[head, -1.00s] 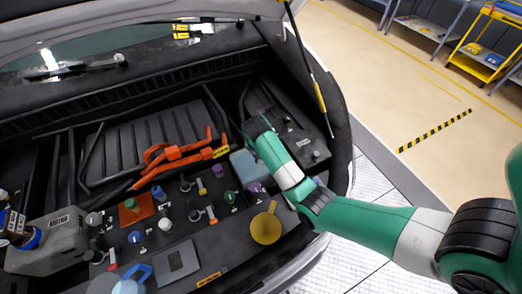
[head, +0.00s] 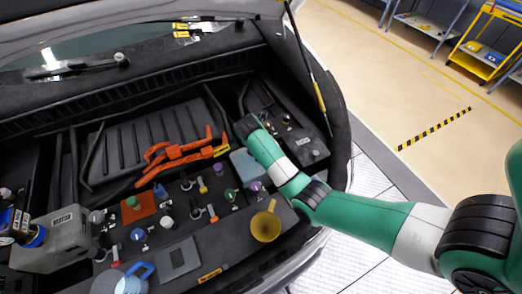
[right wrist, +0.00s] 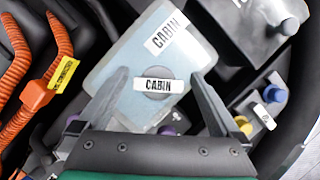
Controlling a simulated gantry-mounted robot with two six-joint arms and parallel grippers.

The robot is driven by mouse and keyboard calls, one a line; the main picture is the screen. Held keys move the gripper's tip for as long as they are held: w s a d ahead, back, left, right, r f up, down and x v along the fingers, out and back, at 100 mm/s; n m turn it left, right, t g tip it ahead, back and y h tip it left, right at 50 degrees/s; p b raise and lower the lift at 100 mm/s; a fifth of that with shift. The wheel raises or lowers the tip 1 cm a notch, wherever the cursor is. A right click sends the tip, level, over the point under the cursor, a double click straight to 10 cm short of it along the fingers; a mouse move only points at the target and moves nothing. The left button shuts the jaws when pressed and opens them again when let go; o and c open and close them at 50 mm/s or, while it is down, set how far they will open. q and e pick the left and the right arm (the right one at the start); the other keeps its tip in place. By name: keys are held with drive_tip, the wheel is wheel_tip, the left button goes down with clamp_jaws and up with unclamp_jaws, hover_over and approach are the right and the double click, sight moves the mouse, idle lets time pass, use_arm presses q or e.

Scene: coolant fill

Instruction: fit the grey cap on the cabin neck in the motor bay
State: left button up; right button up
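The pale blue cabin tank (head: 244,164) is in the right part of the motor bay. It fills the middle of the right wrist view (right wrist: 108,72), with a white CABIN label on top. A round grey cap-like disc (right wrist: 152,74) carries a second CABIN label. It lies between my right fingertips in that view; I cannot tell whether it is seated on the neck. My right gripper (right wrist: 160,76) is open, one finger on each side of the disc, with gaps visible. In the head view my right wrist hides the gripper's work area. My left gripper is not in view.
Orange cables (head: 180,152) run left of the tank. Several coloured caps, including a purple one (head: 256,186), stand in front. A grey canister (head: 62,238) and a blue-handled jug (head: 132,282) are at the left.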

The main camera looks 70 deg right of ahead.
drive_tip(key=p+v, duration=0.7)
drive_tip(key=v, duration=0.4)
drive_tip(key=shift+r, duration=0.35)
drive_tip(key=shift+a, duration=0.15)
drive_tip(key=shift+w, duration=0.1)
